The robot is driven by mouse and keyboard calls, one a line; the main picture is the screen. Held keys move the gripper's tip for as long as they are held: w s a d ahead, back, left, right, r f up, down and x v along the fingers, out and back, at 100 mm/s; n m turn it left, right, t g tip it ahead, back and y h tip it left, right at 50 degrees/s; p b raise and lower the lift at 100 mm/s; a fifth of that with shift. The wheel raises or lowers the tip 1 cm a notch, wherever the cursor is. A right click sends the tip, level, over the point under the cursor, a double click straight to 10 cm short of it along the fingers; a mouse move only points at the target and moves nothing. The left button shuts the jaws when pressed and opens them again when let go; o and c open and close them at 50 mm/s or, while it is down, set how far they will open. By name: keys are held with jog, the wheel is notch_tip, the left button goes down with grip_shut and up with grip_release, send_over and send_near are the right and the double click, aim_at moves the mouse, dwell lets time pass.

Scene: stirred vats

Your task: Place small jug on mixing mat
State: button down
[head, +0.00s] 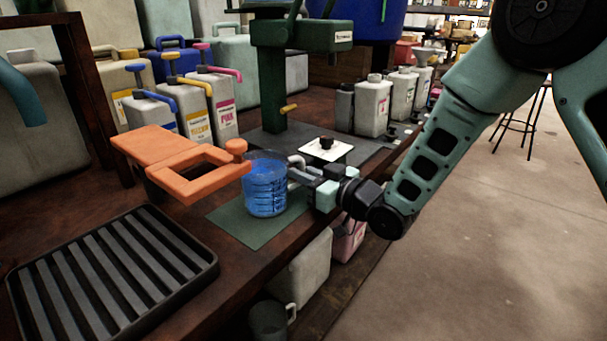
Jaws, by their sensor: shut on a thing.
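The small jug (265,194) is clear with measuring marks and holds blue liquid. It stands upright over a flat dark green mat (249,232), which looks like the mixing mat. I cannot tell for sure whether its base touches the mat. My gripper (303,175) comes in from the right and is shut on the jug's handle side. The gripper hides part of the handle and the mat's right end.
An orange clamp-like frame (182,162) stands close left of the jug. A black slatted tray (110,275) lies at front left. A green stirrer stand (272,85) rises behind, with a white plate (326,149) nearby. Several labelled canisters (213,103) line the back.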

jog(key=c, duration=1.5)
grip_release()
jog(key=shift+f, duration=0.15)
jog(key=shift+o, duration=0.2)
jog(key=shift+r, duration=0.25)
jog(key=p+v, duration=0.1)
jog(key=v, duration=1.1)
jog(key=s+d+m+g+h, duration=0.1)
jog(key=s+g+h, duration=0.4)
jog(key=s, duration=0.8)
jog(key=s+d+m+g+h, duration=0.1)
jog(key=s+d+g+h, duration=0.3)
jog(key=s, duration=1)
jog(key=g+h, duration=0.2)
jog(key=h, duration=0.2)
jog(key=shift+r+g, duration=0.25)
jog(key=shift+g, duration=0.05)
